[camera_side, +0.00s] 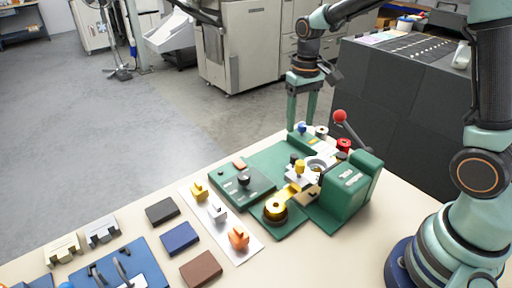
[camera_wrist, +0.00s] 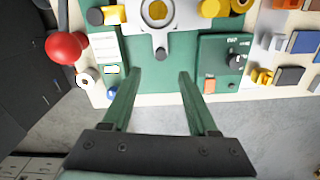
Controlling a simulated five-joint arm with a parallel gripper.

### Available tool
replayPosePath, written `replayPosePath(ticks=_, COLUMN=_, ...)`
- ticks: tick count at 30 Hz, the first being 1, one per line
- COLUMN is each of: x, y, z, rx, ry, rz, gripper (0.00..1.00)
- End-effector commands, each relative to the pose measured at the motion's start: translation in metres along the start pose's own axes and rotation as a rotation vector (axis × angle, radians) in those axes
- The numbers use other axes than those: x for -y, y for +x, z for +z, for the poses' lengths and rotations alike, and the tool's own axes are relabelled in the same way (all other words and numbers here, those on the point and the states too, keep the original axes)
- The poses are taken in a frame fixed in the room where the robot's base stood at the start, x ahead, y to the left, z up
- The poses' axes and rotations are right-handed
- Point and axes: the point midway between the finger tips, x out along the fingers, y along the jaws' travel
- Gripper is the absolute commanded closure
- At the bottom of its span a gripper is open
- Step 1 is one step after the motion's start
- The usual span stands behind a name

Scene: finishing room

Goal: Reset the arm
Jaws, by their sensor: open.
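My gripper (camera_side: 304,120) hangs with its two green fingers pointing down at the far edge of the table, beside the green machine (camera_side: 367,182). In the wrist view my gripper (camera_wrist: 160,74) is open, with nothing between its fingers. Its fingers appear over the table edge and the machine's green base plate (camera_wrist: 160,82). My arm reaches up and back from the base at the right of the side view.
A red-ball lever (camera_side: 340,116) rises behind the machine; its ball shows left of my fingers in the wrist view (camera_wrist: 63,47). A control box (camera_side: 243,187), a gold part (camera_side: 275,208) and coloured blocks on a white strip (camera_side: 218,214) stand nearby. Grey floor lies beyond.

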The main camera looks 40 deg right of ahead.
Motion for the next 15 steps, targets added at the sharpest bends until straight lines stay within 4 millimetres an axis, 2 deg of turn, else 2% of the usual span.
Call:
replayPosePath(ticks=5, x=-0.0002, y=-0.0115, z=0.0001, rx=0.000, ry=0.000, rz=0.000, gripper=0.41)
replayPosePath(ticks=15, x=-0.0001, y=-0.0129, z=0.0006, rx=-0.001, ry=0.000, rz=0.000, gripper=0.41)
